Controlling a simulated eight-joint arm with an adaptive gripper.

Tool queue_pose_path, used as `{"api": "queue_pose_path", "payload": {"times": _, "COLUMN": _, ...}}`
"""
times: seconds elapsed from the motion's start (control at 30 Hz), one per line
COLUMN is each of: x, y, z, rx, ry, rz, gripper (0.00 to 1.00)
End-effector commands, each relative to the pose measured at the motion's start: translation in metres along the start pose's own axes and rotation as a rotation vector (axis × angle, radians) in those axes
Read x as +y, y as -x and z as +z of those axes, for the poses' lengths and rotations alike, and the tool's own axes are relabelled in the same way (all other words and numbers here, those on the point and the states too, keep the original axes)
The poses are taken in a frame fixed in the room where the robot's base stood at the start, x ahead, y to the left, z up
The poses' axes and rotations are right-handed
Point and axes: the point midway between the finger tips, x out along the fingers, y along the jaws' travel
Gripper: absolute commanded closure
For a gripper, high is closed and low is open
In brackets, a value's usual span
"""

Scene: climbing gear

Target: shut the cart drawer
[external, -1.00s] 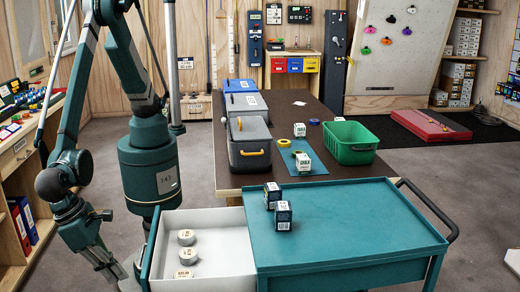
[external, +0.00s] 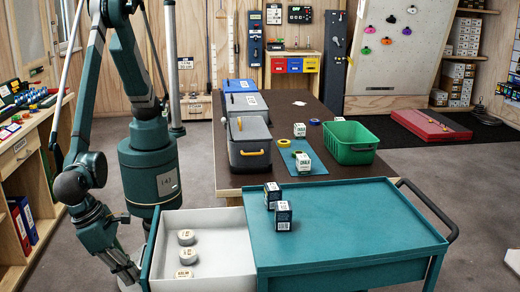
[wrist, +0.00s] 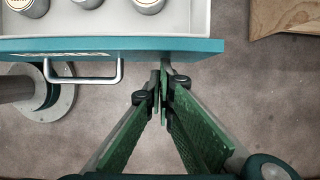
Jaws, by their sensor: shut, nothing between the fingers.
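The cart drawer (external: 215,235) stands pulled out from the left side of the teal cart (external: 350,225). Several small round pale-topped tins lie in it. In the wrist view the drawer's teal front panel (wrist: 190,45) runs across the top, with a metal handle (wrist: 85,79) on its left part. My gripper (wrist: 163,75) is shut and empty, its green-padded fingers pointing at the panel, right of the handle. The tips appear at the panel's edge; I cannot tell whether they touch. In the external view the fingertips are hidden behind the drawer front.
Two small dark boxes (external: 278,208) stand on the cart top. Behind the cart is a brown table with a grey bin (external: 250,150) and a green basket (external: 350,143). A wooden edge (wrist: 285,15) shows at the wrist view's top right. The floor around my gripper looks clear.

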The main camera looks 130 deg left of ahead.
Motion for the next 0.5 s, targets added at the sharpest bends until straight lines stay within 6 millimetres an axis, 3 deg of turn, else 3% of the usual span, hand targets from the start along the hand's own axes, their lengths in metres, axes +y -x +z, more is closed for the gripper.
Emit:
{"api": "queue_pose_path", "payload": {"times": 0.27, "x": 0.0, "y": -0.008, "z": 0.02, "rx": -0.001, "ry": 0.003, "rz": 0.003, "gripper": 1.0}}
{"api": "queue_pose_path", "payload": {"times": 0.5, "x": 0.0, "y": -0.025, "z": 0.063, "rx": -0.001, "ry": 0.003, "rz": 0.004, "gripper": 1.0}}
